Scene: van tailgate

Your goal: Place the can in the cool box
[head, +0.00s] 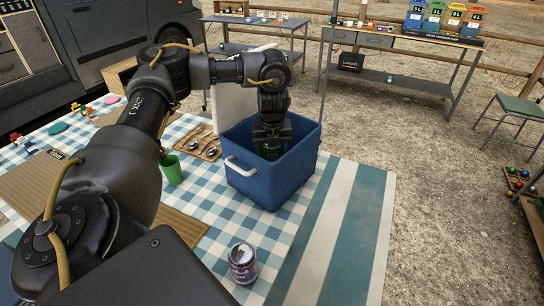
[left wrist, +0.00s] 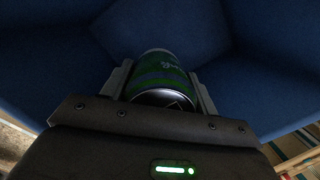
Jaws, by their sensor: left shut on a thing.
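The blue cool box (head: 258,184) stands on the checked cloth with its top open and a white handle on its front. My left gripper (head: 270,150) reaches down inside it from above. It is shut on a green and blue can (left wrist: 162,72), held between the two fingers in the left wrist view. Blue box walls surround the can there. In the head view only a dark green bit of the can shows below the gripper. I cannot tell whether the can touches the box floor. My right gripper is not in view.
A purple can with a white top (head: 243,262) stands at the front of the cloth. A green cup (head: 172,169) and a wooden tray of spoons (head: 199,142) are left of the box. A striped cloth (head: 345,235) lies clear on the right.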

